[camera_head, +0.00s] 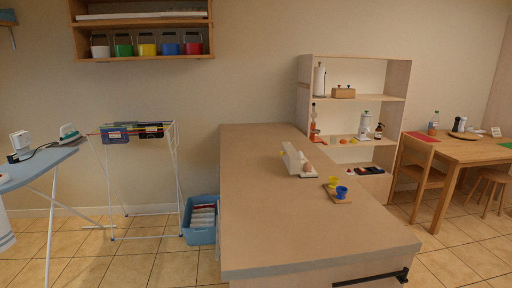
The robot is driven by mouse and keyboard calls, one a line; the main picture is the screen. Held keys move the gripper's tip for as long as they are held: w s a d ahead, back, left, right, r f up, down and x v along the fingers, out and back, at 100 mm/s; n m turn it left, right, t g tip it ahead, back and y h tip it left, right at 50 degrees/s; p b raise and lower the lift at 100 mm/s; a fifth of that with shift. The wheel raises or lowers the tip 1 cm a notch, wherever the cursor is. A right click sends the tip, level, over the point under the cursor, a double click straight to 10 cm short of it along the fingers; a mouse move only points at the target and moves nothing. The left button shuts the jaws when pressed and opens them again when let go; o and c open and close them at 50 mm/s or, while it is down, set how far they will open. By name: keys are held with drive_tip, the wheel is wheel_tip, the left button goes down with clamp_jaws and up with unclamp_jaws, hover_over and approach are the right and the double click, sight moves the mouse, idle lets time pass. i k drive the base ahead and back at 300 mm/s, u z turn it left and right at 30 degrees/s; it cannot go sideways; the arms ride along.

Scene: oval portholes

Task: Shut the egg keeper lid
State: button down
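The egg keeper (295,160) is a small white object on the long brown counter (262,215), right of the counter's middle. Its white lid seems to stand raised and tilted, so it looks open. A brown egg (306,168) shows at its right side. The inside and the hinge are too small to make out. My gripper is not in view.
A small board with a yellow cup (333,181) and a blue cup (341,191) lies in front of the egg keeper. A shelf unit (348,112) stands behind. A dark bar (371,281) shows at the counter's front. The counter's left and front are clear.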

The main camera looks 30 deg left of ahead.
sight(287, 159)
drive_tip(key=u, duration=0.4)
drive_tip(key=i, duration=0.85)
drive_tip(key=u, duration=0.65)
drive_tip(key=k, duration=0.85)
drive_tip(key=u, duration=0.2)
drive_tip(key=i, duration=0.9)
drive_tip(key=z, duration=0.1)
